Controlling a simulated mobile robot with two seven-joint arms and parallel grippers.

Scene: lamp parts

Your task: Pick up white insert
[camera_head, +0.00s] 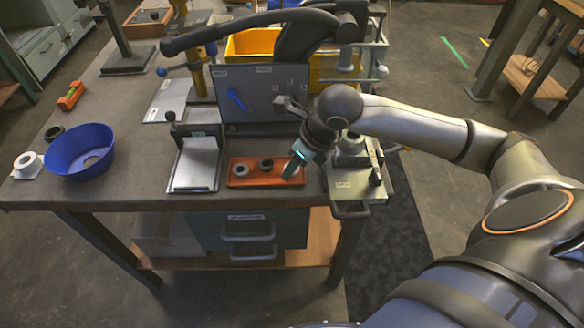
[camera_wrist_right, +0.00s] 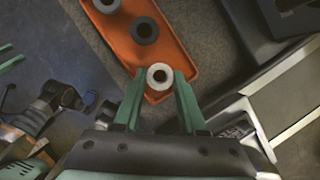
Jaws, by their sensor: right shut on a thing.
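In the right wrist view, the white insert (camera_wrist_right: 160,76), a pale ring with a dark hole, sits between the green fingers of my right gripper (camera_wrist_right: 160,82). The fingers are shut on it, over one end of the orange tray (camera_wrist_right: 155,98). I cannot tell whether it still touches the tray. In the head view, my right gripper (camera_head: 291,170) is at the right end of the orange tray (camera_head: 250,183), and the insert is hidden there. A grey ring (camera_head: 241,170) and a dark ring (camera_head: 266,164) lie in the tray. My left gripper is not in view.
A grey fixture (camera_head: 195,165) stands left of the tray and an upright panel (camera_head: 262,95) behind it. A blue bowl-shaped shade (camera_head: 78,152) and a white flanged part (camera_head: 27,163) are at the table's left. Yellow bins (camera_head: 255,43) stand at the back.

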